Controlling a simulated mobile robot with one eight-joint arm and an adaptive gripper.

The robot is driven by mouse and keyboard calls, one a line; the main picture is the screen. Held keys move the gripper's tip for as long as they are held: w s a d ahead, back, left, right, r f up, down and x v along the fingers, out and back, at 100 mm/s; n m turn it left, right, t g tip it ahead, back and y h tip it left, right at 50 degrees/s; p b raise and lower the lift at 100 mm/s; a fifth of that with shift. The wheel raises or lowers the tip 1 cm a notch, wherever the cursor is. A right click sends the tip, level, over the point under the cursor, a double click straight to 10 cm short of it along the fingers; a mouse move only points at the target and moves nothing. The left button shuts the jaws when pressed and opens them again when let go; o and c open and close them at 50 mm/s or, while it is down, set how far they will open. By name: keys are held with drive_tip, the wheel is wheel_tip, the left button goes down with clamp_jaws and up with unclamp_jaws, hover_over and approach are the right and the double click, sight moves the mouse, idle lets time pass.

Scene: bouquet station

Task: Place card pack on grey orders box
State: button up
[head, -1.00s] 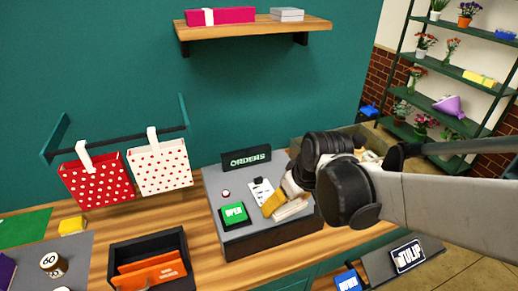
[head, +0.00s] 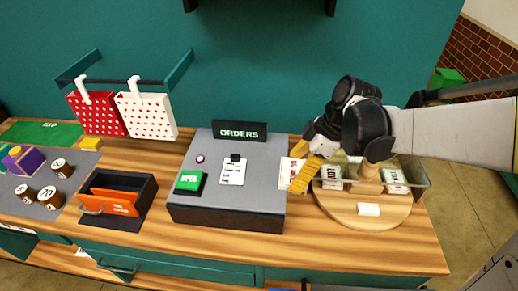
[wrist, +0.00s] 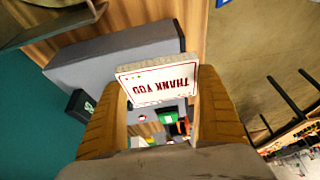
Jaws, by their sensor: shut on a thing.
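The white card pack with red "THANK YOU" print (head: 290,172) is in my gripper (head: 304,180), just right of the grey orders box in the head view. In the wrist view the pack (wrist: 158,82) sits between the two yellow fingers (wrist: 150,100), its print upside down. The grey orders box (head: 258,180) has a dark front and an "ORDERS" sign (head: 240,131) at its back. On its top are a green "OPEN" block (head: 189,181), a clipped note (head: 233,171) and a small red button (head: 200,159). Its right part is bare.
A round wooden stand (head: 340,212) with card packs (head: 395,180) is right of the box, beneath my arm. A black organiser with orange folders (head: 115,198) is to the left. Spotted red (head: 97,113) and white (head: 146,116) bags hang behind.

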drive_tip(key=shift+w+f, duration=0.25)
drive_tip(key=shift+w, duration=0.05)
drive_tip(key=b, duration=0.2)
hover_over(265, 175)
drive_tip(key=f, duration=0.6)
drive_tip(key=shift+s+d+f, duration=0.15)
drive_tip(key=shift+d+f, duration=0.1)
drive_tip(key=shift+d, duration=0.1)
drive_tip(key=shift+f, duration=0.2)
drive_tip(key=shift+f+b, duration=0.5)
drive_tip(key=shift+f, duration=1.3)
drive_tip(key=shift+f, duration=0.15)
